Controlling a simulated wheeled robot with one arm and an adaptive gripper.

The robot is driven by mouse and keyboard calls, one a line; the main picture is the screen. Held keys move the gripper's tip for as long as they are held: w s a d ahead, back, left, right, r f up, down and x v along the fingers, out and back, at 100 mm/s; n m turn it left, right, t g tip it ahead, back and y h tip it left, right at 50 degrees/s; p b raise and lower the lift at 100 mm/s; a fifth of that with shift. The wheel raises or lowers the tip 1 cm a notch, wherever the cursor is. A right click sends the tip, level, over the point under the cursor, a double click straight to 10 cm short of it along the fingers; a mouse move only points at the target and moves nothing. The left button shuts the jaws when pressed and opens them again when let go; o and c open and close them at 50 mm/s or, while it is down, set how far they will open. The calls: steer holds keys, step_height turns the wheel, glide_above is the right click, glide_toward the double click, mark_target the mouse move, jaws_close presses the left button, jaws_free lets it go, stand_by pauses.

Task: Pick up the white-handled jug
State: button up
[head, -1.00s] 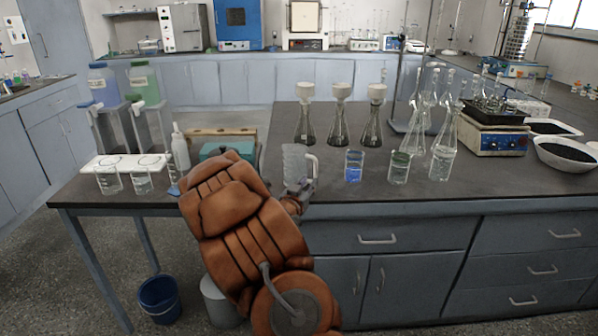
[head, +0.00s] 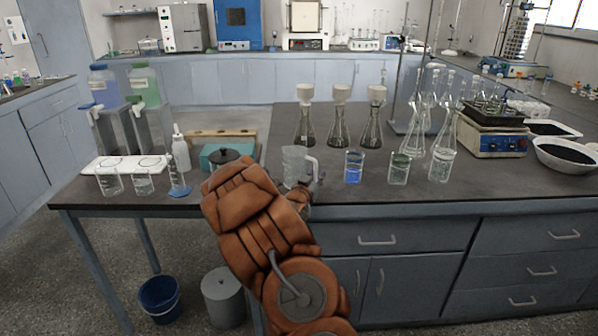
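The white-handled jug (head: 294,165) is a clear, ribbed vessel standing upright near the front edge of the bench. Its white handle (head: 313,166) faces right. My gripper (head: 315,180) is at the lower right of the jug, close to the handle. It is small and partly hidden behind my orange arm, so I cannot tell whether its fingers touch the handle or how far they are apart. The arm covers the bench edge just below the jug.
A beaker of blue liquid (head: 354,167) stands just right of the jug, with another beaker (head: 399,168) beyond. Funnel-topped flasks (head: 340,125) stand behind. A teal device (head: 228,155) and a blue-based cylinder (head: 178,178) are to the left. The dark bench top (head: 480,185) is clear at front right.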

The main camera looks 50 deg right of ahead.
mark_target(315, 167)
jaws_close()
stand_by(0.3)
steer(key=shift+r, duration=0.25)
stand_by(0.5)
steer(key=shift+r, duration=1.4)
steer(key=shift+a+r, duration=0.15)
steer(key=shift+r, duration=0.05)
steer(key=s+a+b, duration=0.3)
steer(key=s+a, duration=0.4)
steer(key=shift+s+a+r, duration=0.15)
steer(key=shift+a+r, duration=0.2)
steer(key=shift+a, duration=0.05)
